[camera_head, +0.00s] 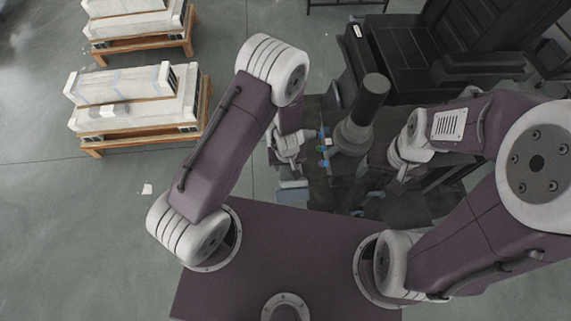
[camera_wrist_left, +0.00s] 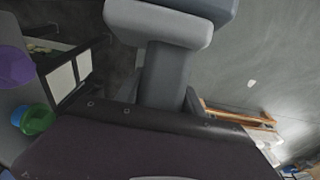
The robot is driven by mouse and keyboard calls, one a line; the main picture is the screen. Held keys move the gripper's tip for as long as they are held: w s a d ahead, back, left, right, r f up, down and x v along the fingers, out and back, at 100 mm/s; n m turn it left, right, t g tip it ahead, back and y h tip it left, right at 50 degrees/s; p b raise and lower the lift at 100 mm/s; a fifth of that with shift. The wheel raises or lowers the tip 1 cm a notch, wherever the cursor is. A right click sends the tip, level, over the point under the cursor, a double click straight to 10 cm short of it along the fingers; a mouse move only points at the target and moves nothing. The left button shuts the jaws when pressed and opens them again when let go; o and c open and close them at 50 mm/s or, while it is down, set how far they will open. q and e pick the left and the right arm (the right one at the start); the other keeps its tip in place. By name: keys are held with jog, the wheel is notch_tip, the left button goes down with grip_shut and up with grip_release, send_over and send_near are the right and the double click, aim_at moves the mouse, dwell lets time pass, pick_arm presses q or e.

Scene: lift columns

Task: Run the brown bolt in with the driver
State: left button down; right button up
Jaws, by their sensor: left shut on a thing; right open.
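My left gripper (camera_head: 292,184) is low in the middle of the head view, beside the dark work area. It is shut on a grey thing with a thick block and a narrower shaft, which looks like the driver (camera_wrist_left: 170,68); it fills the top middle of the left wrist view. My right gripper (camera_head: 372,193) is open on the right side of the work area, small and dark against a dark background. I cannot make out the brown bolt in either view. Small blue and green pieces (camera_head: 322,149) lie between the grippers; a green one (camera_wrist_left: 38,120) also shows in the left wrist view.
A dark upright cylinder (camera_head: 370,97) stands behind the work area, with large black machinery (camera_head: 420,50) beyond it. A purple round piece (camera_wrist_left: 14,66) is at the left wrist view's edge. White units on wooden pallets (camera_head: 140,105) stand at left. Open grey floor lies around them.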

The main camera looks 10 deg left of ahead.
pick_arm(q)
jog(key=shift+w+d+p, duration=0.3)
jog(key=shift+d+p, duration=0.55)
jog(key=shift+p, duration=0.95)
dwell(2.5)
jog(key=shift+a+f+b, duration=0.1)
jog(key=shift+b, duration=0.2)
jog(key=a+b, duration=0.2)
jog(key=s+a+b, duration=0.1)
jog(key=a+b, duration=0.1)
jog(key=b, duration=0.1)
jog(key=shift+s+a, duration=0.2)
jog(key=shift+a, duration=0.1)
dwell(0.4)
